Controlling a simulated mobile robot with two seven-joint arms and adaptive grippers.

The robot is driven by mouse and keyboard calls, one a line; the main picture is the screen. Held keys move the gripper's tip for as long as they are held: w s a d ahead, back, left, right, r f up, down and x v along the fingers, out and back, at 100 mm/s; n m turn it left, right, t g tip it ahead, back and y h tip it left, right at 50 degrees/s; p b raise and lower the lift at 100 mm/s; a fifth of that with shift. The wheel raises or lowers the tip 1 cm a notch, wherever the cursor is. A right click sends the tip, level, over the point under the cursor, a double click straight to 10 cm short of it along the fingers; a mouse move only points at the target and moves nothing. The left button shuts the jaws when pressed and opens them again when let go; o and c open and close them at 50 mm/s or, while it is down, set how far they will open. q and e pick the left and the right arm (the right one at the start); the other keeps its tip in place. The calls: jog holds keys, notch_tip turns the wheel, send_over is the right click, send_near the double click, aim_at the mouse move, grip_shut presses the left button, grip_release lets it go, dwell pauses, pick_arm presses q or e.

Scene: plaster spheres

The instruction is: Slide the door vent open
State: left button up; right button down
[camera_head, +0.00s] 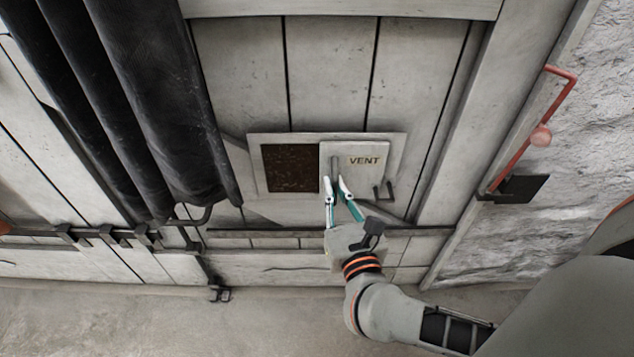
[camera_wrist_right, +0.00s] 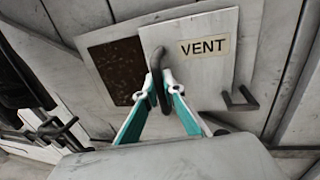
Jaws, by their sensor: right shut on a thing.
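The door vent is a pale framed panel (camera_head: 398,146) low on the grey plank door. Its sliding cover (camera_head: 355,178), labelled VENT, covers the right part. A dark brown mesh opening (camera_head: 291,168) is exposed on the left. My right gripper (camera_head: 338,182) reaches up from below, its teal and white fingers at the cover's left edge. In the right wrist view the fingers (camera_wrist_right: 155,88) are closed around a dark upright handle (camera_wrist_right: 154,62) on the cover (camera_wrist_right: 215,95). The handle's lower part is partly hidden by the fingers. My left gripper is not in view.
A dark bent bracket (camera_head: 383,191) sticks out right of the cover's lower edge. Black padded rolls (camera_head: 150,100) hang at the left above a rail with hooks (camera_head: 110,235). A red bar (camera_head: 530,135) is on the right wall. The floor (camera_head: 130,320) below looks clear.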

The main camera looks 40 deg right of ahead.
jog(key=shift+d+f, duration=0.1)
jog(key=shift+d, duration=0.05)
jog(key=c, duration=2.2)
grip_release()
jog(key=shift+s+d, duration=0.1)
jog(key=shift+s, duration=0.05)
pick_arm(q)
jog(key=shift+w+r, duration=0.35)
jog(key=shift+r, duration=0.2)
pick_arm(e)
jog(key=shift+o, duration=0.2)
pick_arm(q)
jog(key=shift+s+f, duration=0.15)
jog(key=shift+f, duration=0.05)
pick_arm(e)
jog(key=v, duration=1.2)
